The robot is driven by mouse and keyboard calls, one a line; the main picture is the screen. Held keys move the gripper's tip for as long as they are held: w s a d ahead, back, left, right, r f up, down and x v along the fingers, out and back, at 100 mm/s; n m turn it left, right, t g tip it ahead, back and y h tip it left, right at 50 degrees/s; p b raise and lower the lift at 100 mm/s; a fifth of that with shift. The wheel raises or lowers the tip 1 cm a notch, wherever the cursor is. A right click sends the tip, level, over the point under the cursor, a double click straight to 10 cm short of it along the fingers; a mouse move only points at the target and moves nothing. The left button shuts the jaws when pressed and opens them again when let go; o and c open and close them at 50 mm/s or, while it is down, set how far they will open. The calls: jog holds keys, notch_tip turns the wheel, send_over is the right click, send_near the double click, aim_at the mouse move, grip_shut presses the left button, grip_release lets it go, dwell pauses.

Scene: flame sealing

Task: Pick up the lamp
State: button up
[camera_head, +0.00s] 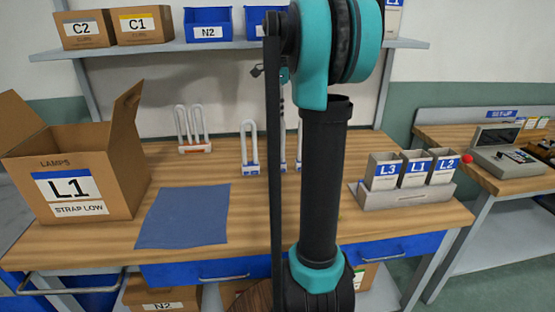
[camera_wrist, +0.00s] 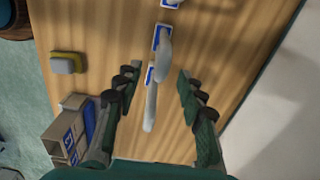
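White U-shaped lamps stand upright on the wooden workbench (camera_head: 310,205). One lamp (camera_head: 250,147) with a blue-marked base stands left of my arm in the head view. At least one more is partly hidden behind my arm. In the wrist view, a white lamp (camera_wrist: 151,108) with blue marks near its base lies between the spread fingers of my gripper (camera_wrist: 157,78), seen from above. The fingers are apart from it on both sides. My gripper is open and empty. In the head view my arm hides most of it. Another lamp base (camera_wrist: 171,3) shows at the wrist view's top edge.
A pair of white tubes (camera_head: 193,130) stands on the bench's back left. An open cardboard box marked L1 (camera_head: 75,150) and a blue cloth (camera_head: 184,217) lie left. A tray with labelled compartments (camera_head: 408,196) stands right. A shelf (camera_head: 150,47) with bins hangs above.

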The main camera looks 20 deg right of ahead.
aim_at(276, 125)
jog(key=f, duration=0.5)
jog(key=shift+w+a, duration=0.2)
jog(key=shift+a, duration=0.15)
grip_shut()
